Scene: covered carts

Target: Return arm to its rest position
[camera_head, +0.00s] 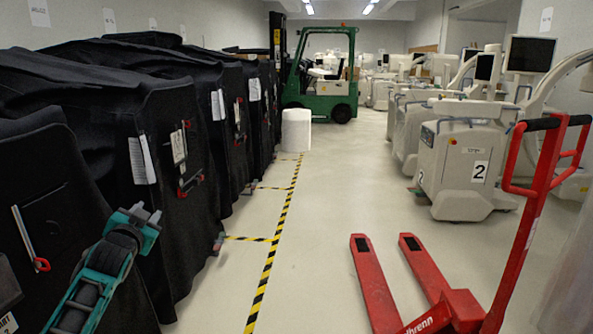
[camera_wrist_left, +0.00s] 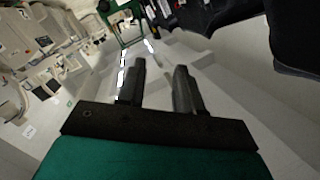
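My left arm (camera_head: 98,278) comes in from the lower left in the head view, in front of the black covered carts. My left gripper (camera_head: 140,214) is at its upper end, close in the picture to the nearest carts. In the left wrist view the two dark fingers of the left gripper (camera_wrist_left: 160,88) stand apart with a gap between them. My right arm and right gripper are not in the head view.
Black covered carts (camera_head: 105,115) line the left wall. A red pallet jack (camera_head: 462,308) stands at the lower right. White medical machines (camera_head: 458,165) stand on the right. A green forklift (camera_head: 330,88) and a white cylinder (camera_head: 296,130) are farther back. The floor beside the yellow-black tape (camera_head: 272,252) is clear.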

